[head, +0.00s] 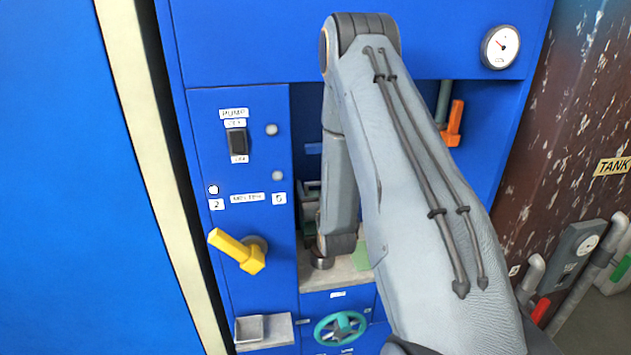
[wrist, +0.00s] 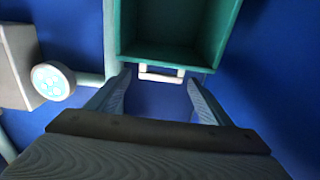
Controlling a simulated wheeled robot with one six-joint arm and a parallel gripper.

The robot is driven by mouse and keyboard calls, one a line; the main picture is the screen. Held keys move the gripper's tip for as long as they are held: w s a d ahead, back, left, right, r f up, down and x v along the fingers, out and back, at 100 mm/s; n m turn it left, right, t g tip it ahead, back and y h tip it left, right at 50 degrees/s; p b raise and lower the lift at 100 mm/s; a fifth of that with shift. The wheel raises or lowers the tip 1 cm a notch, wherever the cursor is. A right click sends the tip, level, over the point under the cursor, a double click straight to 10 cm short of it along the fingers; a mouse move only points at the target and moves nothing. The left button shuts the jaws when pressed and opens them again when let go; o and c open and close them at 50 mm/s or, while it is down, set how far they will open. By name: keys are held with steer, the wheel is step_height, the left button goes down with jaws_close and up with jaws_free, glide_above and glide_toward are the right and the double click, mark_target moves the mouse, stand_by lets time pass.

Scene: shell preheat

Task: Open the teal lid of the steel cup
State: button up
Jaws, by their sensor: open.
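In the wrist view a teal box-like part (wrist: 122,40) with a raised rim and a darker recessed middle is at the top. A pale bar handle (wrist: 160,75) is on its near edge. I cannot tell for sure whether this part is the teal lid. My gripper (wrist: 157,82) is open, with one finger on each side of the handle and nothing seen gripped. Whether the fingers touch the part is unclear. In the head view my arm hides the gripper, and I cannot make out the steel cup with its lid there.
A blue cabinet (head: 240,45) surrounds the recess where my arm reaches in. A yellow lever (head: 236,248), a small square metal box (head: 250,328) and a teal handwheel (head: 338,328) are nearby. An orange handle (head: 453,122) is at right. A round pale knob (wrist: 52,82) is left of my fingers.

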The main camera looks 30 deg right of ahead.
steer(key=shift+x, duration=1.3)
steer(key=c, duration=1.5)
steer(key=v, duration=0.6)
steer(key=shift+s+r, duration=0.1)
steer(key=shift+r, duration=0.25)
